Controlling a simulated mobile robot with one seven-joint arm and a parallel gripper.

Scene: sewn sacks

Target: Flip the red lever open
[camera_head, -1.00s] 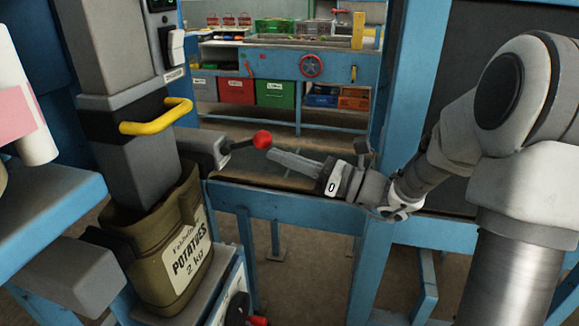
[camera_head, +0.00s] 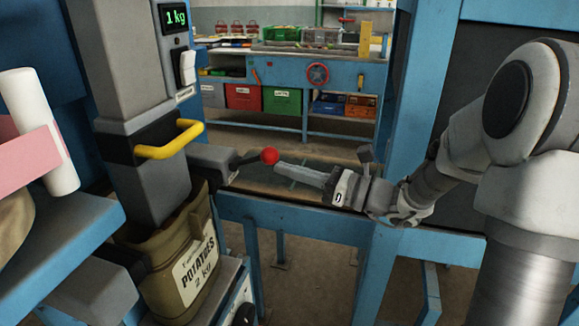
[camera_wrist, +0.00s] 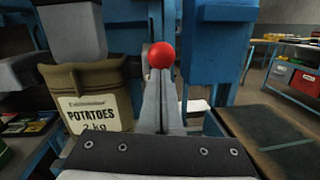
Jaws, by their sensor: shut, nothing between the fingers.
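The red lever is a dark rod with a round red knob (camera_head: 269,156), sticking out to the right from a grey housing (camera_head: 212,162) beside the chute. The knob also shows in the wrist view (camera_wrist: 162,55), at the tips of my fingers. My gripper (camera_head: 280,166) is shut and empty, its fingertips pointing left close to the knob. I cannot tell whether they touch it. In the wrist view the shut fingers (camera_wrist: 163,84) hide the lever's rod.
A potato sack (camera_head: 178,270) hangs open under the grey chute (camera_head: 155,185), which has a yellow handle (camera_head: 170,140). A display (camera_head: 175,18) reads 1 kg. A blue post (camera_head: 398,130) stands behind my arm. A workbench with bins (camera_head: 282,100) is farther back.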

